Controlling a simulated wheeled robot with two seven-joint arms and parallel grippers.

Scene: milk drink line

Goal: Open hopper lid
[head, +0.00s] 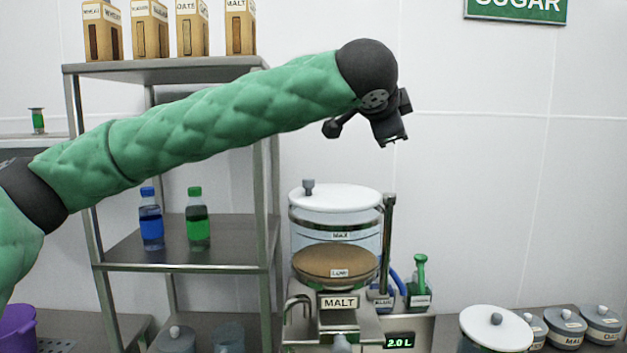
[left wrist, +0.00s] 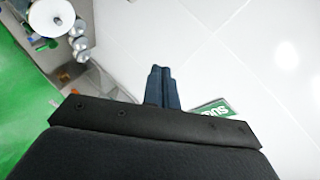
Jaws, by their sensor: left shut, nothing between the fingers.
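The malt hopper (head: 337,240) is a clear cylinder with brown powder in it, marked MAX and LOW, above a MALT label. Its white lid (head: 336,197) lies flat on top, closed, with a grey knob (head: 308,187) at its left side. A dark post (head: 388,235) stands at its right edge. My left gripper (head: 393,142) is up in the air above and right of the lid, clear of it. In the left wrist view its fingers (left wrist: 162,88) are together with nothing between them. My right gripper is in neither view.
A metal shelf (head: 180,255) at left holds a blue bottle (head: 151,220) and a green bottle (head: 198,220), with cartons on top. Lidded canisters (head: 497,328) stand at lower right. A SUGAR sign (head: 516,10) hangs on the wall. The air right of the hopper is free.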

